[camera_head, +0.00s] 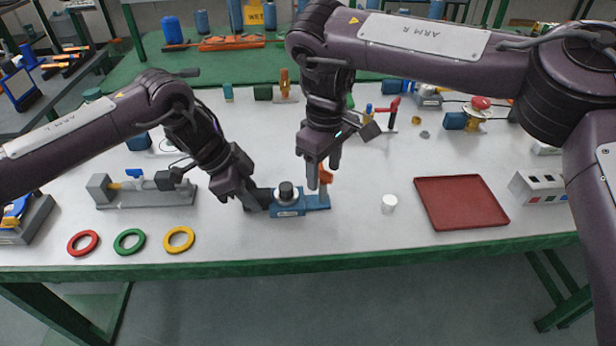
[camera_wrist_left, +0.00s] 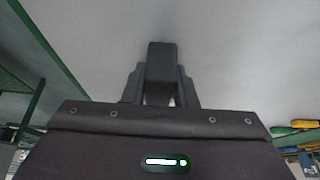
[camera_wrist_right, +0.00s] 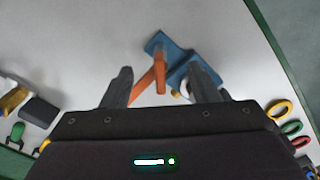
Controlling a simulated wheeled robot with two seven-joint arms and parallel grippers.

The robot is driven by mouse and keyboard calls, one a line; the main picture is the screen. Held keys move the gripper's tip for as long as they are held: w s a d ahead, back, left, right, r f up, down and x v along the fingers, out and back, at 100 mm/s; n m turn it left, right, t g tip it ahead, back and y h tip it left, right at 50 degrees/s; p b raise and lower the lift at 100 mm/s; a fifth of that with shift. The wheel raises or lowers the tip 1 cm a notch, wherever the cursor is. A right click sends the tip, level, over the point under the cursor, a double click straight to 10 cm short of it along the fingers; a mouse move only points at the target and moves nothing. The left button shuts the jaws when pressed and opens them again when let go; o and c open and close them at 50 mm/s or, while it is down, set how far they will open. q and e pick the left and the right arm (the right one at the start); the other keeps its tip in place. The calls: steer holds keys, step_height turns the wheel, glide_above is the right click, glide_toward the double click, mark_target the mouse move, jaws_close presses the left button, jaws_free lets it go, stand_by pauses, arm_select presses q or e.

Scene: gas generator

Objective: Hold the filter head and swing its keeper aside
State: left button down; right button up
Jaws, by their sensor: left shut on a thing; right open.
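The filter head is a small blue block (camera_head: 289,209) with a round black and grey cap on top, near the front middle of the table. A flat blue plate (camera_head: 317,202) extends from its right side. My left gripper (camera_head: 258,199) is at its left side, shut on a dark block (camera_wrist_left: 162,72) that seems to be part of the head. The orange keeper (camera_head: 326,177) stands at the blue plate, partly hidden by my right gripper (camera_head: 323,180). In the right wrist view, the orange keeper (camera_wrist_right: 148,82) lies between the open fingers, not visibly gripped.
A white cylinder (camera_head: 389,204) and a red tray (camera_head: 460,203) lie to the right. Red, green and yellow rings (camera_head: 179,240) lie at the front left, before a grey fixture (camera_head: 145,193). The table's green front edge (camera_head: 300,262) is close to the head.

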mark_target(324, 171)
steer(key=shift+r, duration=3.45)
arm_select(q)
steer(key=c, duration=1.1)
jaws_free()
